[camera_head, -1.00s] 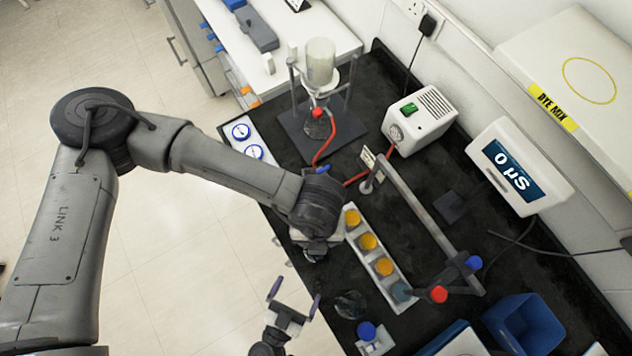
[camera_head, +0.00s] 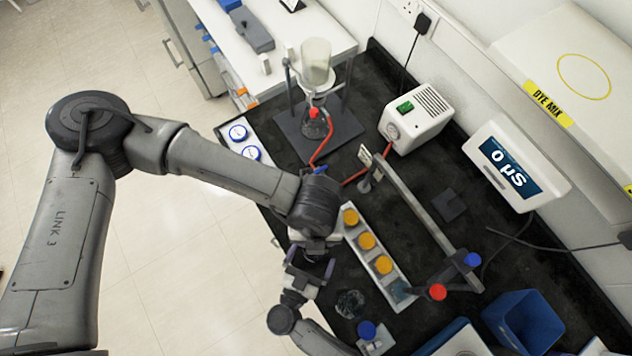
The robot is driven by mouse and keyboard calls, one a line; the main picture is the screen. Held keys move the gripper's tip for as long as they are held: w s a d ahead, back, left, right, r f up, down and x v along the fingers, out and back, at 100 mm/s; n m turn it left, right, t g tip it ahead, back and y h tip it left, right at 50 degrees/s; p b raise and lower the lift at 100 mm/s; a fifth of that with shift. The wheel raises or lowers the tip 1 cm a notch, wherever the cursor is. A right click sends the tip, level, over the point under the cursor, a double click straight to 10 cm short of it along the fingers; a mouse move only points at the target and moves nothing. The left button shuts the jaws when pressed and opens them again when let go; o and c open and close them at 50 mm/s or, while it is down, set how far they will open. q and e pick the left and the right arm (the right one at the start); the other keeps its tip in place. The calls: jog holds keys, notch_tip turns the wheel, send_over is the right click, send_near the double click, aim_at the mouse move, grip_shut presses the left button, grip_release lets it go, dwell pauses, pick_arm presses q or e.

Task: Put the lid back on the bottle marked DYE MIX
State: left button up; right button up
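A yellow DYE MIX label (camera_head: 548,103) is on the edge of a white surface at upper right, beside a yellow circle outline. I cannot make out that marking on any bottle. A blue cap (camera_head: 366,330) sits by a small white holder near the front, and a clear round glass item (camera_head: 350,304) is near it. My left gripper (camera_head: 311,246) is over the bench's left edge; its fingers are mostly hidden. My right gripper (camera_head: 310,262) is open, its purple-tipped fingers apart, close to or overlapping the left gripper in view. I cannot tell whether anything is between them.
A white rack (camera_head: 368,268) holds several orange-capped items. A filter stand (camera_head: 317,115), white pump (camera_head: 416,118), display (camera_head: 514,167) and blue bin (camera_head: 523,322) stand around.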

jog(key=shift+x, duration=1.2)
jog(key=c, duration=1.3)
pick_arm(q)
jog(key=shift+f, duration=2.55)
